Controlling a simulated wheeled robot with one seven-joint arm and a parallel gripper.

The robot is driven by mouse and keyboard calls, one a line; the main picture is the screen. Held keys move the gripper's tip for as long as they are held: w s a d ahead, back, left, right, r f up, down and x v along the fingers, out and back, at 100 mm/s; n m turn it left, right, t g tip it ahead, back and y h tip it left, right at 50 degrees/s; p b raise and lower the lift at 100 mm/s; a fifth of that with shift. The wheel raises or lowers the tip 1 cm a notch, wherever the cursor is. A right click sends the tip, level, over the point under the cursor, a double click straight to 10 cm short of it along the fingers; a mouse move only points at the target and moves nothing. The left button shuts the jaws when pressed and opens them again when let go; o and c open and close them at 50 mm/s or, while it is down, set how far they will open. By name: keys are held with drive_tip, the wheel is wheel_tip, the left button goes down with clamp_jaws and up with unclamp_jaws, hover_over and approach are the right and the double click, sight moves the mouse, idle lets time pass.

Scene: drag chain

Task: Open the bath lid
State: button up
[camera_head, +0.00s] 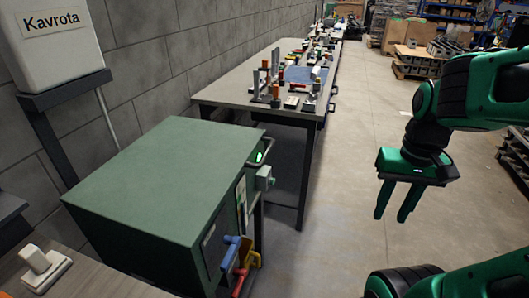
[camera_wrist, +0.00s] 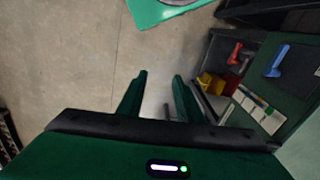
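The bath appears to be the green box-shaped unit (camera_head: 165,175) at the left of the head view. Its flat green top (camera_head: 170,165) lies level, and I see no gap along its edge. A blue handle (camera_head: 231,250) and a red handle (camera_head: 239,281) are on its front side. In the wrist view the blue handle (camera_wrist: 275,62) and red handle (camera_wrist: 234,53) show at the right. My gripper (camera_head: 393,215) is open and empty, pointing down, well to the right of the unit and apart from it. Its two fingers (camera_wrist: 159,78) have a clear gap between them.
A long workbench (camera_head: 233,92) with small parts runs along the block wall behind the unit. A white box labelled Kavrota (camera_head: 52,45) is at upper left. A wooden surface (camera_head: 80,278) with a white switch-like piece (camera_head: 42,268) is at lower left. Floor (camera_head: 335,205) is free between unit and gripper.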

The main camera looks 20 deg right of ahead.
drive_tip(key=w+a+f+n+y, duration=0.25)
drive_tip(key=w+f, duration=0.35)
drive_tip(key=w, duration=0.7)
drive_tip(key=m+t+y, duration=0.4)
drive_tip(key=t+y, duration=0.5)
drive_tip(key=y, duration=0.1)
approach(267, 148)
drive_tip(key=x, duration=0.6)
drive_tip(key=f+x, duration=0.1)
drive_tip(key=x, duration=0.3)
clamp_jaws()
drive_tip(key=shift+a, duration=0.1)
